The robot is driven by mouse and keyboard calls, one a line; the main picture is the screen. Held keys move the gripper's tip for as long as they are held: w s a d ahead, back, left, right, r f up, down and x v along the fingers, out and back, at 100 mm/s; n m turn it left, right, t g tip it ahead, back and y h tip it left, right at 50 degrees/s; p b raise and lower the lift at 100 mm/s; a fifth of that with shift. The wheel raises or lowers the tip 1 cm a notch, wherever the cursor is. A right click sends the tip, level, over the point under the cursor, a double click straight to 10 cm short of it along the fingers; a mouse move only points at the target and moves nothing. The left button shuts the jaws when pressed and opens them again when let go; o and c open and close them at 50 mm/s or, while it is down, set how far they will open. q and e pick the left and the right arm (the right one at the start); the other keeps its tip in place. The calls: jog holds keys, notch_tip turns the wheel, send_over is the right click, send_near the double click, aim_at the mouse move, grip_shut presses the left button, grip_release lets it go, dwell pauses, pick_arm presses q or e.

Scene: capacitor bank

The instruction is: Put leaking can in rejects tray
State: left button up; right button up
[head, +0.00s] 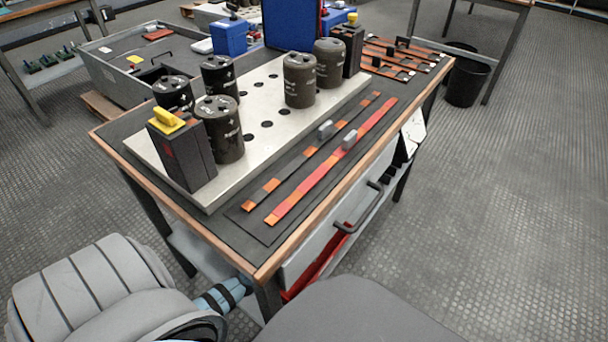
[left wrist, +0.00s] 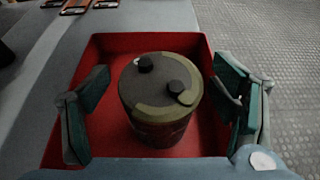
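The can (left wrist: 160,112) is dark, with two black terminals and a yellowish stained band around part of its top. In the left wrist view it stands inside a red tray (left wrist: 103,48), which looks like the rejects tray. My left gripper (left wrist: 161,98) is open, one finger on each side of the can, with a visible gap on both sides. In the head view my left gripper is hidden, and only bits of red show below the bench edge. My right gripper is in neither view.
The bench (head: 235,243) carries a pale drilled plate (head: 258,125) with several dark cans, black end blocks, and orange busbars (head: 335,160) on a dark mat. A drawer handle (head: 360,208) sticks out at its front.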

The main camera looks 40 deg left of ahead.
pick_arm(q)
jog(key=shift+s, duration=0.15)
jog(key=shift+s+r, duration=0.15)
jog(key=shift+s, duration=0.3)
jog(key=s, duration=1.2)
jog(key=shift+d, duration=0.15)
jog(key=shift+w+r, duration=0.1)
